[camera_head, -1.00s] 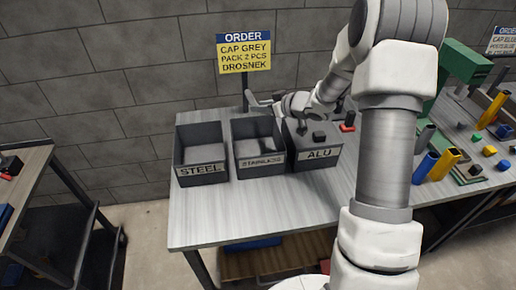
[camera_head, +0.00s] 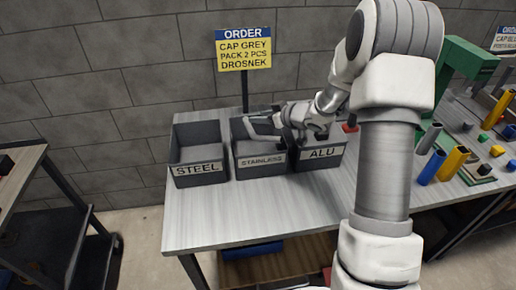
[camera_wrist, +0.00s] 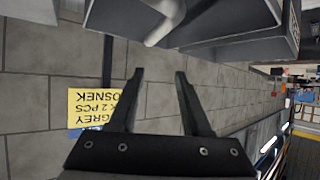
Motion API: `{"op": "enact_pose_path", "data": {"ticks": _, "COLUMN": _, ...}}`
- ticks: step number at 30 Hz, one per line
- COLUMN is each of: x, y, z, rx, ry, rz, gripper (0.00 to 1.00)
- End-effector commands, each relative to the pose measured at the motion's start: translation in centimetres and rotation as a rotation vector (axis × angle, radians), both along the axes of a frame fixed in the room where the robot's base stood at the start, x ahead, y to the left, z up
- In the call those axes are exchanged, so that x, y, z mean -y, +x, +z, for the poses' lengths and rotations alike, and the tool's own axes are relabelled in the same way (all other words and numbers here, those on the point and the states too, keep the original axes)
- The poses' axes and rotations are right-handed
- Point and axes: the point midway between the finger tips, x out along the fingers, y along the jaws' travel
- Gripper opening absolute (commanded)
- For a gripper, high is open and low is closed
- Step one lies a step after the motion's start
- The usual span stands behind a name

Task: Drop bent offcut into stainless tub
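The stainless tub (camera_head: 262,160) is the middle one of three dark bins on the bench, labelled STAINLESS. My gripper (camera_wrist: 159,76) is open, with only the wall behind the gap between its fingers. In the head view it reaches in from the right over the stainless tub. A pale, bent, rod-like piece, which looks like the bent offcut (camera_wrist: 166,22), shows against a bin at the top of the wrist view, apart from the fingertips. I cannot tell whether it rests in the bin or is above it.
The STEEL bin (camera_head: 198,169) stands left of the tub and the ALU bin (camera_head: 320,153) right, under my arm. An order sign (camera_head: 243,48) stands behind them. Bench space in front is clear; coloured tubes (camera_head: 453,163) stand at right.

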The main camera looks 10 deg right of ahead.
Motion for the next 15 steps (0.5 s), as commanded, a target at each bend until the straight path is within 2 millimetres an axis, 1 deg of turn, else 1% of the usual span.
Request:
{"op": "enact_pose_path", "data": {"ticks": 1, "x": 0.01, "y": 0.01, "z": 0.00, "rx": 0.000, "ry": 0.000, "rz": 0.000, "gripper": 0.59}}
{"op": "enact_pose_path", "data": {"ticks": 2, "x": 0.00, "y": 0.00, "z": -0.01, "rx": 0.000, "ry": 0.000, "rz": 0.000, "gripper": 0.64}}
{"op": "enact_pose_path", "data": {"ticks": 11, "x": 0.08, "y": -0.10, "z": -0.02, "rx": -0.002, "ry": 0.000, "rz": 0.000, "gripper": 0.64}}
{"op": "enact_pose_path", "data": {"ticks": 15, "x": 0.70, "y": -0.87, "z": 0.64, "rx": 0.000, "ry": 0.000, "rz": -0.002, "gripper": 0.64}}
